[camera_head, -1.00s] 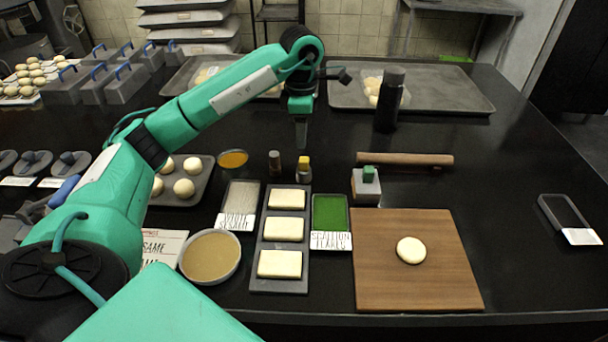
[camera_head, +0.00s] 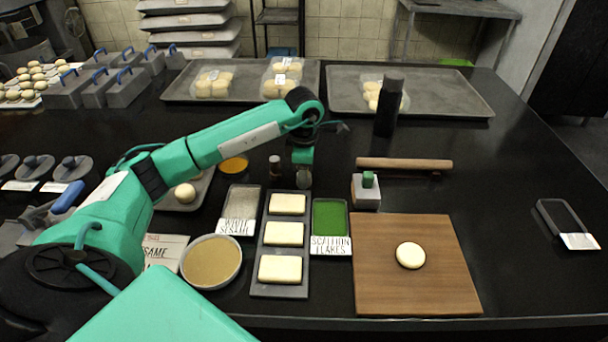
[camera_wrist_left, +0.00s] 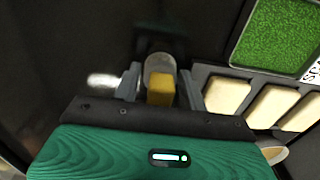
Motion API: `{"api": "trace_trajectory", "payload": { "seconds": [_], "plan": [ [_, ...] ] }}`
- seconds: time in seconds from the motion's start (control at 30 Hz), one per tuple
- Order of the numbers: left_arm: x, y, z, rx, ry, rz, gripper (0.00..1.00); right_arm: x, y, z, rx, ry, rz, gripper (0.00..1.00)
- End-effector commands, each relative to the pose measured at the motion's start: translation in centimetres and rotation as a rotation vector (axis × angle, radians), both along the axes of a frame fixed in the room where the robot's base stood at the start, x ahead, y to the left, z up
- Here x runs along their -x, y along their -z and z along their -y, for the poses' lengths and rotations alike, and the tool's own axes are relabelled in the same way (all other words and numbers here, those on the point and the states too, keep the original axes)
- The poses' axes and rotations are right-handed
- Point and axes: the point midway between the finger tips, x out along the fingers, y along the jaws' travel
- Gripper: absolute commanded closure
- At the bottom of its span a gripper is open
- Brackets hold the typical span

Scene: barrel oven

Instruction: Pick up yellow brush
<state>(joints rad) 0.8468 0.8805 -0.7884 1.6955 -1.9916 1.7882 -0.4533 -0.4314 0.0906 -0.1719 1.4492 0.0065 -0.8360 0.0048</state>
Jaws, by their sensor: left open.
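The yellow brush (camera_wrist_left: 160,92) stands between the two fingers of my left gripper (camera_wrist_left: 160,80) in the left wrist view. Its yellow end faces the camera, and a round grey-white part shows beside it. The jaws are open, with a finger on each side of the brush; I cannot tell whether either touches it. In the head view my left gripper (camera_head: 304,178) points down just behind the dough tray and covers most or all of the brush. My right gripper is not in view.
In front are a tray of dough slabs (camera_head: 284,249), a white sesame tray (camera_head: 241,205) and a scallion flakes tray (camera_head: 330,217). A green-handled block (camera_head: 367,190) and rolling pin (camera_head: 404,164) lie right.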

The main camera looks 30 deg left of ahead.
Motion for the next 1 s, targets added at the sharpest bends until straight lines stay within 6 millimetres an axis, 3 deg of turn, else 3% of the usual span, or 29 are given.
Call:
{"api": "trace_trajectory", "payload": {
  "seconds": [0.1,0.23,0.27,0.73,0.87,1.0],
  "plan": [
    [0.0,0.0,0.0,0.0,0.0,0.0,0.57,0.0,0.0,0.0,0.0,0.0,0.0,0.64],
    [0.0,0.0,0.0,0.0,0.0,0.0,0.83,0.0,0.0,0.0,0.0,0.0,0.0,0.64],
    [0.0,0.0,0.0,0.0,0.0,0.0,0.84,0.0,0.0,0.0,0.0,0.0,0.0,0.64],
    [-0.1,-0.7,0.0,-0.001,0.0,0.002,0.84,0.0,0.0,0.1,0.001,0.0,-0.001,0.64],
    [-0.1,-2.1,0.0,-0.001,0.0,0.003,0.84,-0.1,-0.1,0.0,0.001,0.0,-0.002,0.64],
    [-0.1,-5.0,0.0,0.0,0.0,0.006,0.84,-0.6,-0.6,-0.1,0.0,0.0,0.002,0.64]
  ]
}}
